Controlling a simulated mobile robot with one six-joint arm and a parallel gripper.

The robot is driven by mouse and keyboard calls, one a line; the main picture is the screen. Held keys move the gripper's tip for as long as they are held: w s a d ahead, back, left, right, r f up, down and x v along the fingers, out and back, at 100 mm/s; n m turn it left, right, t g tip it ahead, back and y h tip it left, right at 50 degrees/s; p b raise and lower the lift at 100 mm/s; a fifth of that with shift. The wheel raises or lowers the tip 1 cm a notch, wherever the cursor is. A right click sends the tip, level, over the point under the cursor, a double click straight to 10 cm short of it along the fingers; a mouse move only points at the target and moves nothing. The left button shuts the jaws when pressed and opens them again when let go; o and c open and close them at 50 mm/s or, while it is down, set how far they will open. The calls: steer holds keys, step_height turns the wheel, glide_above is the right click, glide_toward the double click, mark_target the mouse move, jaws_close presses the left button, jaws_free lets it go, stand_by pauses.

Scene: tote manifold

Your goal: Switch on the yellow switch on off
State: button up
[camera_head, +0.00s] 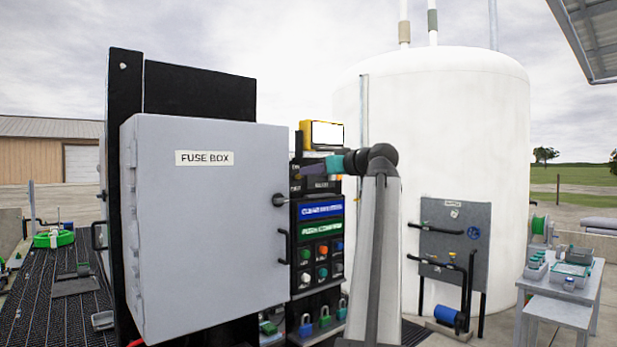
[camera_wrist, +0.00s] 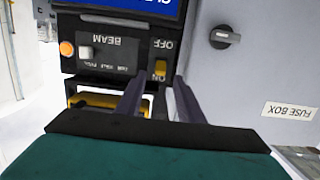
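The yellow switch (camera_wrist: 160,68) is a small rocker on a black panel in the wrist view, between an OFF label (camera_wrist: 161,44) and an ON label (camera_wrist: 160,78); the labels appear upside down. My gripper (camera_wrist: 159,82) is open, with its two dark fingers apart and their tips close to the switch's two sides. I cannot tell whether they touch the panel. In the head view my gripper (camera_head: 308,171) is at the upper part of the panel, right of the fuse box door, and the switch cannot be made out there.
A yellow-framed display (camera_head: 325,135) sits above my gripper.

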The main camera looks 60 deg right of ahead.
steer(key=b+v, duration=0.2)
steer(key=v, duration=0.7)
steer(key=shift+s, duration=0.3)
steer(key=shift+a, duration=0.15)
